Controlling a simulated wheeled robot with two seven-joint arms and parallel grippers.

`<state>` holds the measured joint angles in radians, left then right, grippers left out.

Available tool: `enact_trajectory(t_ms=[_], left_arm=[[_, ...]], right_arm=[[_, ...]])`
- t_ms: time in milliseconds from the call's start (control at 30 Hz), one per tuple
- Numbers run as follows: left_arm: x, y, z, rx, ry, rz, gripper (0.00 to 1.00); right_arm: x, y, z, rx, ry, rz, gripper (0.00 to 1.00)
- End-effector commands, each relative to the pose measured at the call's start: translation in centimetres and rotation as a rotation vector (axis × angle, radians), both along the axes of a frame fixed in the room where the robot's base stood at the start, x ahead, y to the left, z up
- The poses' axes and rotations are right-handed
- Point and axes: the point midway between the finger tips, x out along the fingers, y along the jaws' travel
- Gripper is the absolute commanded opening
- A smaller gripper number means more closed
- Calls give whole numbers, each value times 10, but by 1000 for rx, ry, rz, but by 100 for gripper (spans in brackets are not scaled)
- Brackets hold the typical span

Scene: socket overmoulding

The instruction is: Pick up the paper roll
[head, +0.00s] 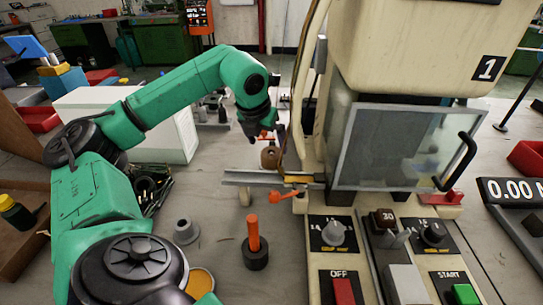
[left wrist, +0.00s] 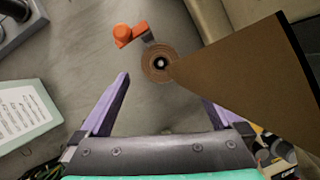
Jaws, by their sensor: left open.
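The brown paper roll (left wrist: 158,65), with a dark hole in its centre, shows end-on in the left wrist view. A wide brown strip (left wrist: 245,75) runs from it to the right edge. In the head view the roll (head: 269,157) is small, beside the cream machine and below my left gripper (head: 264,136). My left gripper (left wrist: 165,88) is open, its two purple fingers apart. In the wrist view the roll appears between and just beyond the fingertips; nothing shows held. I cannot tell whether a finger touches it. My right gripper is not in view.
The cream machine (head: 410,45) with a clear door (head: 395,145) stands close on the right. A metal rail (head: 255,178) and an orange lever (head: 285,196) lie below the roll. An orange-handled tool (head: 254,240) stands in front.

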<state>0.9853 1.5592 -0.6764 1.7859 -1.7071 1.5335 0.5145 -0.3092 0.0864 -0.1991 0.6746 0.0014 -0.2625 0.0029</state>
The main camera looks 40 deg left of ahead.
Motion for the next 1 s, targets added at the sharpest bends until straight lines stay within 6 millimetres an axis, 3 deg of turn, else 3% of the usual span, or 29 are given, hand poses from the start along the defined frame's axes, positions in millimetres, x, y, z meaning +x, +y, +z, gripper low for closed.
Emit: enact_trajectory(t_ms=[333,600,833,1000], left_arm=[[21,5,-52,-1,2,0,100],[24,6,-59,0,0,-1,100],[24,6,-58,1,-1,-1,12],[24,6,-58,1,-1,-1,12]], right_arm=[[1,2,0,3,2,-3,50],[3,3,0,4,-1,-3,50],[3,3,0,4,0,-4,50],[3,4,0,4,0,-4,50]])
